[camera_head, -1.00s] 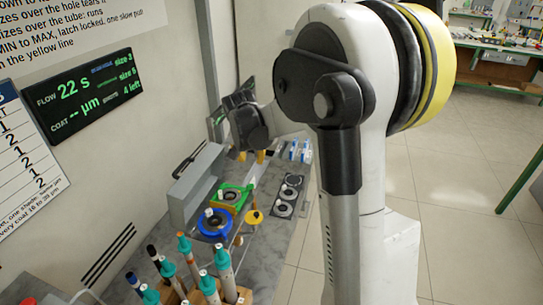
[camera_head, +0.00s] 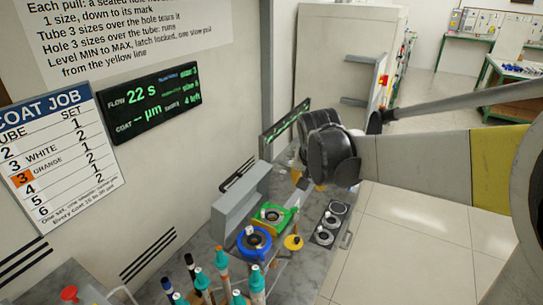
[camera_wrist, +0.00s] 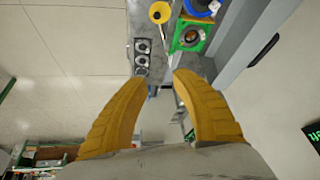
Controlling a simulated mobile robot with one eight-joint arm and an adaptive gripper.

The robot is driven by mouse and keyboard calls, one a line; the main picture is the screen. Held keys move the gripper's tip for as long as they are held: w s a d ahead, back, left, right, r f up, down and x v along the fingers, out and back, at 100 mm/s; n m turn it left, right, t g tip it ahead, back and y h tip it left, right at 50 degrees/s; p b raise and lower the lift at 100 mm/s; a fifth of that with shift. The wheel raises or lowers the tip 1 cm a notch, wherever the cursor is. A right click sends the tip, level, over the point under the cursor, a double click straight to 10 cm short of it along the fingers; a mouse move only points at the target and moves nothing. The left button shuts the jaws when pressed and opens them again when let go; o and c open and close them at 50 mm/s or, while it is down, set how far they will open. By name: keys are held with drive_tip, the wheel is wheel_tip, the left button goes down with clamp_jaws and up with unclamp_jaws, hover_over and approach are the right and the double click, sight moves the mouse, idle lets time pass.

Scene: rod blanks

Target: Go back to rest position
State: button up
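My gripper (camera_wrist: 159,78) shows in the wrist view as two yellow fingers held apart, with nothing between them. In the head view my gripper (camera_head: 299,180) hangs in the air above the far end of the grey bench (camera_head: 205,266). Its dark body hides most of the fingers there. My arm reaches in from the right side of the picture. The gripper is apart from the green holder (camera_head: 282,220) and the blue ring holder (camera_head: 254,242) on the bench.
Several teal-capped rods (camera_head: 222,257) stand upright at the near end of the bench. A grey box (camera_head: 240,210) stands along the wall. A panel with round dials (camera_head: 324,236) lies at the bench's right edge. The floor (camera_head: 400,240) right of the bench is clear.

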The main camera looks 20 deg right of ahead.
drive_tip(key=s+a+n+t+y, duration=0.1)
drive_tip(key=s+a+n, duration=0.2)
drive_tip(key=s+a, duration=0.3)
drive_tip(key=s+a+n+t+y, duration=0.1)
drive_tip(key=s+a+n, duration=0.2)
drive_tip(key=s, duration=0.9)
drive_tip(key=a, duration=0.3)
drive_tip(key=shift+s+a+r, duration=0.15)
drive_tip(key=shift+s+r, duration=0.15)
drive_tip(key=shift+r, duration=0.1)
